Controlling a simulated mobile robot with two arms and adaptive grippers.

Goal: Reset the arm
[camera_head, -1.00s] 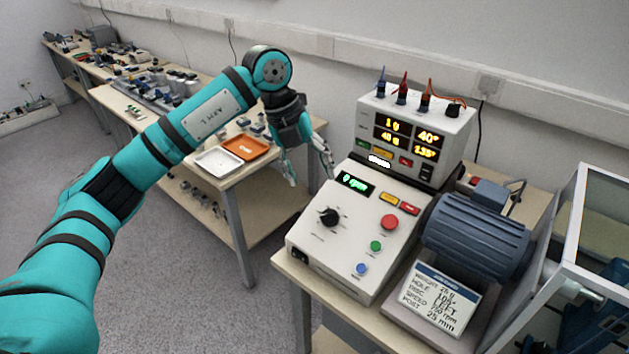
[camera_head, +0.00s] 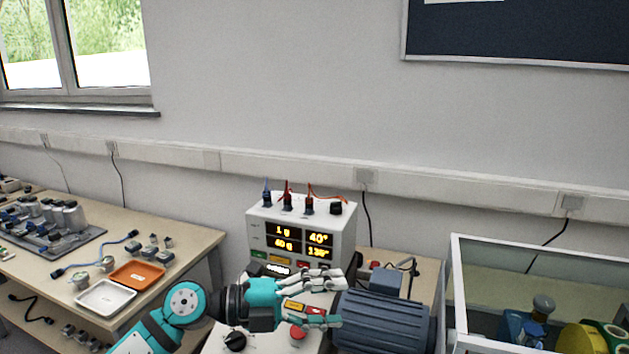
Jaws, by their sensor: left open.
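My left arm comes in from the bottom left, teal with black joints. Its left gripper (camera_head: 338,299) is open and empty, with its fingers pointing right in front of the control box (camera_head: 218,344) and the display unit. The display unit (camera_head: 345,228) is a white box with lit yellow readouts and several plugs on top. The fingers cover part of the control box's panel; a black knob (camera_head: 235,341) and a red button (camera_head: 298,333) show below them. I cannot tell whether the fingers touch anything. My right gripper is not in view.
A blue motor (camera_head: 385,322) is just right of the fingers. A framed clear enclosure (camera_head: 452,285) stands farther right. On the left table are a white tray (camera_head: 106,297), an orange tray (camera_head: 137,275) and several metal parts.

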